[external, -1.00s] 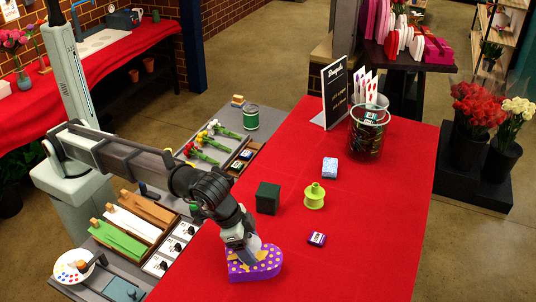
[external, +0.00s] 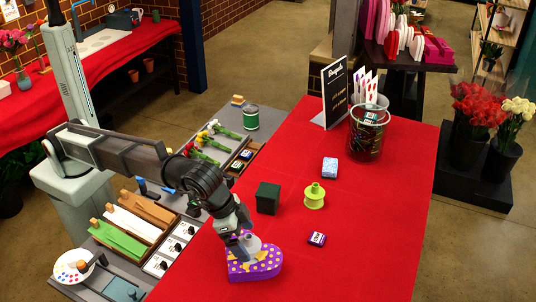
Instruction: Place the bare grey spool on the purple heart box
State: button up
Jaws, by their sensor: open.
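The purple heart box (external: 266,268) with yellow dots and a yellow ribbon lies on the red table at the near left. A small grey shape that looks like the bare grey spool (external: 251,243) shows on its top, partly hidden by my gripper. My gripper (external: 241,247) is low over the left part of the box, right beside the grey shape, and is open. Its fingertips are small and partly blend with the grey shape, so I cannot tell whether they touch it.
The table's near right is clear.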

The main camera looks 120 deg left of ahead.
jog(key=v, duration=0.8)
jog(key=shift+r, duration=0.25)
